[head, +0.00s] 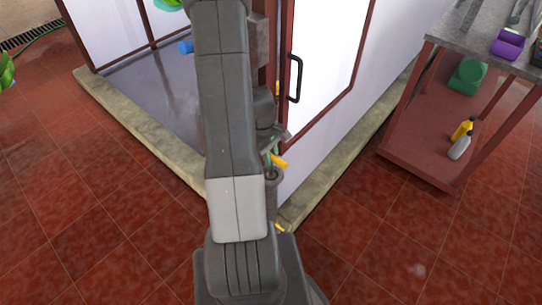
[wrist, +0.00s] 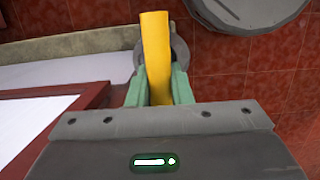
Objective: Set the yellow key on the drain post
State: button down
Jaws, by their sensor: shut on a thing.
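The yellow key (wrist: 155,50) stands out between the green fingers of my gripper (wrist: 158,88) in the wrist view. My gripper is shut on it. In the head view the key (head: 280,162) shows as a short yellow piece just right of my arm. A grey post with a round, dark-topped end (head: 272,178), which looks like the drain post, stands right below it. In the wrist view a grey round rim (wrist: 181,52) shows partly behind the key. I cannot tell whether key and post touch. My arm hides much of this area in the head view.
A glazed booth with a red-framed door (head: 325,55) and black handle (head: 295,78) stands behind, edged by a stone curb (head: 345,145). Red tiled floor is clear at left and front right.

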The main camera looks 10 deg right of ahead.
jog(key=shift+f+b, duration=0.7)
jog(key=shift+f, duration=0.15)
dwell(0.9)
jog(key=c, duration=0.8)
grip_release()
jog(key=shift+c, duration=0.2)
